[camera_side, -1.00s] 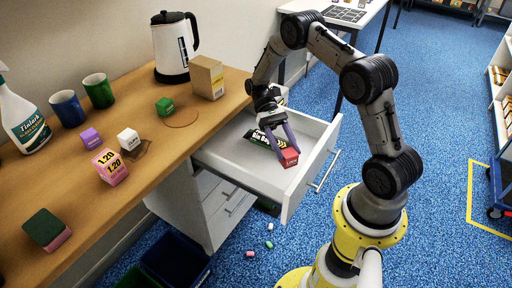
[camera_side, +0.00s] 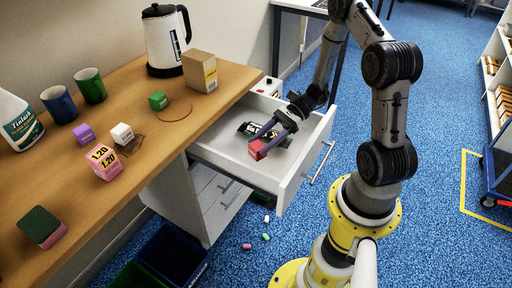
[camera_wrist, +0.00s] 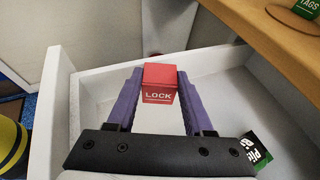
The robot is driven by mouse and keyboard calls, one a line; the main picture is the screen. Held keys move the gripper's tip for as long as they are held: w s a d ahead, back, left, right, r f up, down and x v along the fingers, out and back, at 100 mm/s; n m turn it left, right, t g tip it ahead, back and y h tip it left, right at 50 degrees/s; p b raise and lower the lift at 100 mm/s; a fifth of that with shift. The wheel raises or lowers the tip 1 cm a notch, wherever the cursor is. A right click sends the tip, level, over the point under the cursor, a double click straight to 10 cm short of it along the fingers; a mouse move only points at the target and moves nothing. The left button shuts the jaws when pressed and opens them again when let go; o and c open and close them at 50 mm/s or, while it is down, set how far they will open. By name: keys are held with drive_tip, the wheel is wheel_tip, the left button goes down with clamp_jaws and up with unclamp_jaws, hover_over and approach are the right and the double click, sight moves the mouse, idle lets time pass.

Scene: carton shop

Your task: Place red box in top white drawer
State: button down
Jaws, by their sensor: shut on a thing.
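The red box (camera_side: 257,149) is held between the purple fingers of my gripper (camera_side: 264,141), over the inside of the open top white drawer (camera_side: 226,158). In the wrist view the red box (camera_wrist: 159,83), with the word LOCK on it, sits between the two fingertips (camera_wrist: 159,90). My gripper is shut on it. The drawer (camera_wrist: 85,95) is pulled out, with its walls around the box. I cannot tell whether the box touches the drawer floor. A dark green packet (camera_side: 250,130) lies in the drawer, partly hidden by my gripper.
The wooden desk (camera_side: 120,185) beside the drawer holds a kettle (camera_side: 165,40), a cardboard box (camera_side: 200,71), mugs and several small blocks. The drawer's front wall (camera_side: 308,160) and handle stick out over the blue floor. Dark bins (camera_side: 170,258) stand below the desk.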

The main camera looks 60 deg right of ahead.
drive_tip(key=shift+f, duration=3.1)
drive_tip(key=shift+f, duration=0.15)
drive_tip(key=shift+c, duration=1.4)
unclamp_jaws()
